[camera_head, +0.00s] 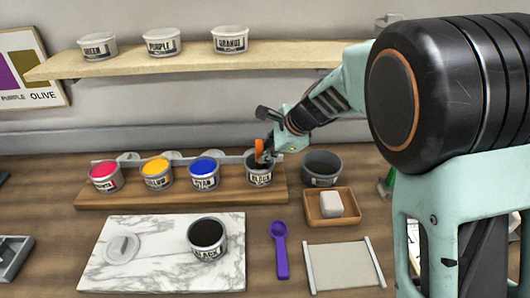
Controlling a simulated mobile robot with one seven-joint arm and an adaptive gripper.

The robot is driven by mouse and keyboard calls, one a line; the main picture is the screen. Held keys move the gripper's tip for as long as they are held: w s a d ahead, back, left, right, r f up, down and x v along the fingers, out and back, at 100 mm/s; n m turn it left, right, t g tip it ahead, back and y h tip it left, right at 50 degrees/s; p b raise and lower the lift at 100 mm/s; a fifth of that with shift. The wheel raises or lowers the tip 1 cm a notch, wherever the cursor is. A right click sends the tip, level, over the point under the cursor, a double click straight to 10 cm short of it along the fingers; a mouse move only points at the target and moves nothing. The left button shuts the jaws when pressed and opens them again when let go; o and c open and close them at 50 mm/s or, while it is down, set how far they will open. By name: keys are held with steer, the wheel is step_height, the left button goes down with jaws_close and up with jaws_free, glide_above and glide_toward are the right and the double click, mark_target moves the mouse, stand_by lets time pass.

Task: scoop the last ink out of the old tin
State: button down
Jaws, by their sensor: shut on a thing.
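My gripper (264,146) is shut on an orange tool (260,151), held above the rightmost tin (259,172) on the wooden rack. This tin is open, dark inside, with a label too small to read surely. The tool's lower end is at the tin's mouth; I cannot tell whether it touches ink. Another open tin (207,239), labelled BLACK and filled with dark ink, stands on the marble slab (150,228). A round grey lid (122,248) lies at the slab's left. I cannot tell from the picture which tin is the old one.
Red (105,177), yellow (157,174) and blue (205,174) ink tins share the wooden rack (130,197). A dark grey bowl (321,168), a wooden tray (349,220) with a pale block (331,204), a purple spoon (280,250) and a grey mat (343,267) lie to the right.

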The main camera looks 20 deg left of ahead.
step_height(320, 180, up, 8)
steer(key=p, duration=0.6)
steer(key=shift+r+p, duration=0.15)
steer(key=shift+p, duration=0.15)
